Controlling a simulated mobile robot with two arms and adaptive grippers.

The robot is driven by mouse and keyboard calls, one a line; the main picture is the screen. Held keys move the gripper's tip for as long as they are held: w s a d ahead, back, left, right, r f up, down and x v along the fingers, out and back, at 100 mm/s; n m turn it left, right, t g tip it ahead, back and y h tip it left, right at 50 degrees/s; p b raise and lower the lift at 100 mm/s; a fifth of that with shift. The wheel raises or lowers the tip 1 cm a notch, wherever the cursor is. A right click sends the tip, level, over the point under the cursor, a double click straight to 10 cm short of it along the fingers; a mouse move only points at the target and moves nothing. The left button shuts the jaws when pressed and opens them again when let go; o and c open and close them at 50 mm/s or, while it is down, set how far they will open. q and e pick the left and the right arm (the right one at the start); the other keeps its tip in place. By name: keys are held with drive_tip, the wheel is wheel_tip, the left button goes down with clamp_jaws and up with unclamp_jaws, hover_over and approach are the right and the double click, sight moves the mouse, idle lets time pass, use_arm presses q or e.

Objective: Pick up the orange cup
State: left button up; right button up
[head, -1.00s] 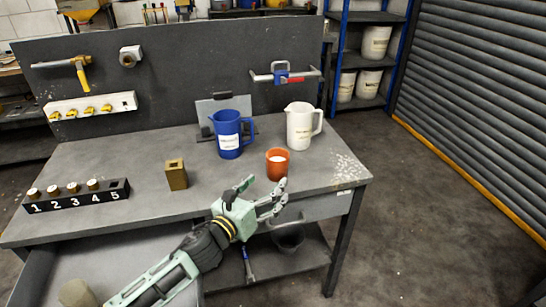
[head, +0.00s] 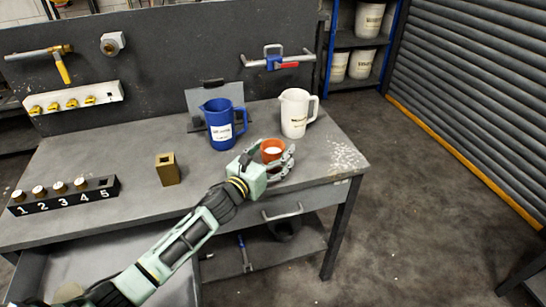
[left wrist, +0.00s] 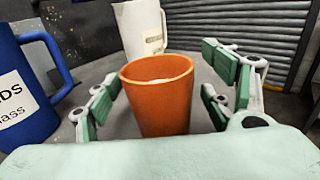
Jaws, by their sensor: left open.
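The orange cup (head: 272,148) stands upright on the grey workbench (head: 225,183), near its front edge, with something white inside in the head view. My left gripper (head: 274,163) is open at the cup and hides its lower part in the head view. In the left wrist view the orange cup (left wrist: 158,95) stands between the two spread fingers of the left gripper (left wrist: 160,100), with a gap on each side. My right gripper is not in view.
A blue jug (head: 221,126) stands left behind the cup, and a white jug (head: 295,113) stands behind it. A brass block (head: 167,170) and a numbered black rack (head: 65,197) are farther left. A drawer handle (head: 283,212) is below the bench edge.

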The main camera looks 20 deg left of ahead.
use_arm(q)
drive_tip(key=shift+c, duration=0.4)
drive_tip(key=c, duration=1.3)
drive_tip(key=shift+c, duration=0.5)
drive_tip(key=shift+r, duration=0.1)
